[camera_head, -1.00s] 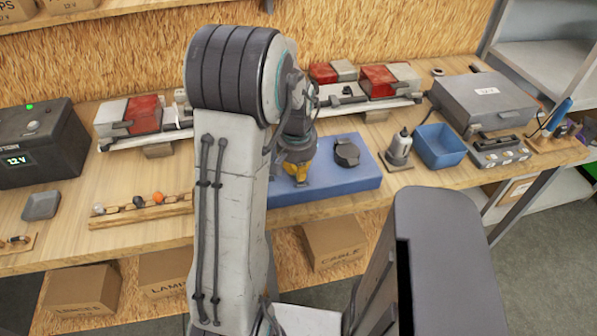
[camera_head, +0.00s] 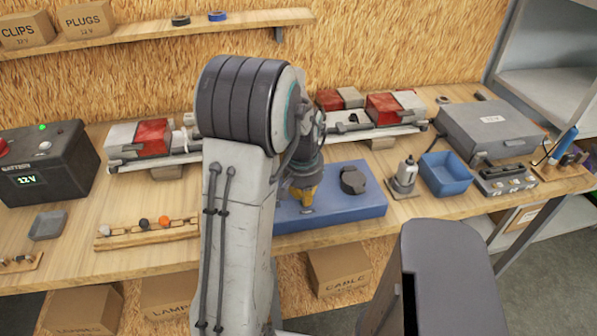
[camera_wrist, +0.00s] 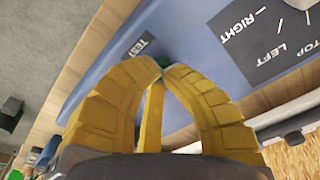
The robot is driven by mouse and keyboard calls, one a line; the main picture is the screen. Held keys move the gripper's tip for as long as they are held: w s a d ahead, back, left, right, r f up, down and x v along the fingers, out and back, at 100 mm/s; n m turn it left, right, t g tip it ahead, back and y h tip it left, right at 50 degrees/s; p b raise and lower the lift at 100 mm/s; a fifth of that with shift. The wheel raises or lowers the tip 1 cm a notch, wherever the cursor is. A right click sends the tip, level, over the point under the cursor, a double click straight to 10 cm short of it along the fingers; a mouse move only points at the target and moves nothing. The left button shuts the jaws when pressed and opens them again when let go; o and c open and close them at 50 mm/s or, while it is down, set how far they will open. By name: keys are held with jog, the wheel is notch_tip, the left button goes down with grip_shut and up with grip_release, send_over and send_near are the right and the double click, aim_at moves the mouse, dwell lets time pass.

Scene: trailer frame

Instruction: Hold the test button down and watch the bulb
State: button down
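My gripper (camera_head: 305,206) is low over the front of the blue board (camera_head: 350,215). In the wrist view its yellow fingers (camera_wrist: 163,66) meet at the tips, with nothing seen between them. A dark label reading TEST (camera_wrist: 140,47) lies just beside the tips on the blue surface. A small green thing (camera_wrist: 166,60), perhaps the test button, shows right behind the tips and is mostly hidden by them. I cannot tell whether the tips press it. No bulb can be made out for certain; a round pale knob (camera_head: 45,146) sits on the dark 12 V box.
A black round part (camera_head: 353,180) sits on the board. Right of it stand a small bottle (camera_head: 405,175), a blue bin (camera_head: 443,174) and a grey case (camera_head: 487,127). Red-and-white lamp units (camera_head: 385,108) line the back.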

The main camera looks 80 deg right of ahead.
jog(key=shift+r+p, duration=2.15)
jog(key=shift+r, duration=1.05)
jog(key=w+a+f+n+y, duration=0.1)
jog(key=w+a+y, duration=0.15)
jog(key=a, duration=0.85)
jog(key=w+a+r+n+t, duration=0.1)
jog(key=w+a+r+n, duration=0.3)
jog(key=a, duration=0.5)
jog(key=w+a+r+n+t, duration=0.2)
jog(key=w+a+r+n, duration=0.2)
jog(key=w+a+n, duration=0.4)
jog(key=w+a+r+n+t, duration=0.1)
jog(key=w+a+r+n, duration=0.3)
jog(key=a, duration=0.7)
jog(key=shift+w+a+n+t+h, duration=0.35)
jog(key=shift+w+n+t, duration=0.05)
jog(key=shift+w+n, duration=0.85)
jog(key=shift+s, duration=0.1)
